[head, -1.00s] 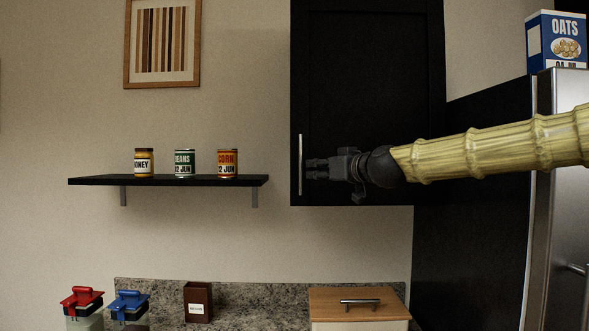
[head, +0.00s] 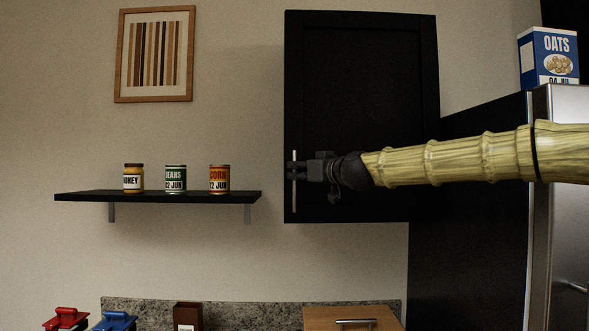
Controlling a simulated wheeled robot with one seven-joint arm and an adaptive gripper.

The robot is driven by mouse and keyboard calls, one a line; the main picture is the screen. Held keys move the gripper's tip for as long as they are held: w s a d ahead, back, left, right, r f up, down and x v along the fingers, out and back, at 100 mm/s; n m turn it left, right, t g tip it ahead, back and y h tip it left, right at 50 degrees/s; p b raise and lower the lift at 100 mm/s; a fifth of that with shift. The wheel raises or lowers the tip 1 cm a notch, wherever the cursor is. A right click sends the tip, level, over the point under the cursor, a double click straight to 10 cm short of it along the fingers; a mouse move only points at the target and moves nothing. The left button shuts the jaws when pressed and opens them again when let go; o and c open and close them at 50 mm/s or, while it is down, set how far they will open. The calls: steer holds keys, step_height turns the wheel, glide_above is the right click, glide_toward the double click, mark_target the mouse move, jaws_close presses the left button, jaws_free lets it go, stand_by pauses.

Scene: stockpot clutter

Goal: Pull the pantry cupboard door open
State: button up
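The pantry cupboard door (head: 361,90) is a dark panel on the wall, and it looks shut. Its handle (head: 294,204) is a thin upright silver bar at the door's lower left edge. My gripper (head: 292,170) comes in from the right and is at the handle. Its two dark fingers show one above the other with a gap between them, so it looks open. The fingers overlap the middle of the bar in the picture; I cannot tell whether they touch it. The middle of the bar is partly hidden by them.
A wall shelf (head: 160,198) with a honey jar (head: 133,178), a beans can (head: 175,179) and a corn can (head: 219,179) stands left of the door. A steel fridge (head: 560,230) with an oats box (head: 548,58) on top is at the right.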

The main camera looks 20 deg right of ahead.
steer(key=shift+p+x, duration=0.4)
steer(key=shift+x, duration=1.15)
steer(key=shift+w, duration=0.1)
steer(key=shift+d, duration=0.1)
jaws_close()
